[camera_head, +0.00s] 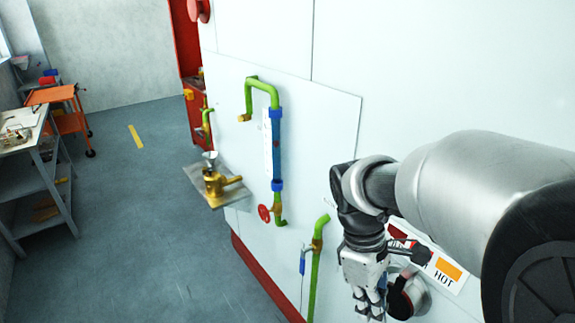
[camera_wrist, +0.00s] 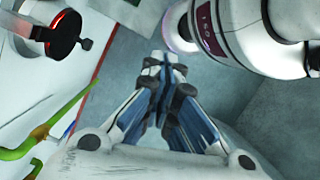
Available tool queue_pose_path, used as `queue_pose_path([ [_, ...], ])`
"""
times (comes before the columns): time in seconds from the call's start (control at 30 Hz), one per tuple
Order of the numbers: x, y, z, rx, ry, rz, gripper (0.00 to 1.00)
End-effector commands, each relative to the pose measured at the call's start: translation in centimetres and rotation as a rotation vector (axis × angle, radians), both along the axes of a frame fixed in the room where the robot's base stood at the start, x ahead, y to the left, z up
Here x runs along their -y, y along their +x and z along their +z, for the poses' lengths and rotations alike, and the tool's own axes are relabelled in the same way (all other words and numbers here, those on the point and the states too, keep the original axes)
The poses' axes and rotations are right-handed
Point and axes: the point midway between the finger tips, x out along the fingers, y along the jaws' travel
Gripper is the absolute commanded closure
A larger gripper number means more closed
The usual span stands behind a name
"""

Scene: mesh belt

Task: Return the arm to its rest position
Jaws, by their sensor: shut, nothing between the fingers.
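My gripper (camera_head: 369,306) is at the lower right of the head view, at the end of my arm, pointing down beside the white wall panel (camera_head: 345,130). In the wrist view my gripper (camera_wrist: 163,58) has its fingertips together with nothing between them. In the head view a round black-and-metal fitting (camera_head: 409,296) lies just right of the fingers, partly hidden by them. I cannot tell the exact gap to it.
Green pipes (camera_head: 316,270) with a red valve wheel (camera_head: 264,213) run along the panel. A shelf with a brass fitting (camera_head: 213,183) juts out. A workbench (camera_head: 40,150) and orange cart (camera_head: 68,122) stand left. The grey floor (camera_head: 150,220) between is open.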

Motion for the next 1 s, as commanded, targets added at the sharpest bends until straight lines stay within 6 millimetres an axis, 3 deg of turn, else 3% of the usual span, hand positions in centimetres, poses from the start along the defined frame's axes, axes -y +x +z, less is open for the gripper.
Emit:
queue_pose_path([
  [0.2,-0.2,-4.3,2.0,0.301,0.06,-0.347,1.0],
  [0.5,-0.8,-8.9,1.8,0.605,0.203,-0.77,1.0],
  [0.7,-1.0,-9.9,1.5,0.675,0.257,-0.886,1.0],
  [1.0,-1.0,-9.9,1.5,0.679,0.259,-0.891,1.0],
])
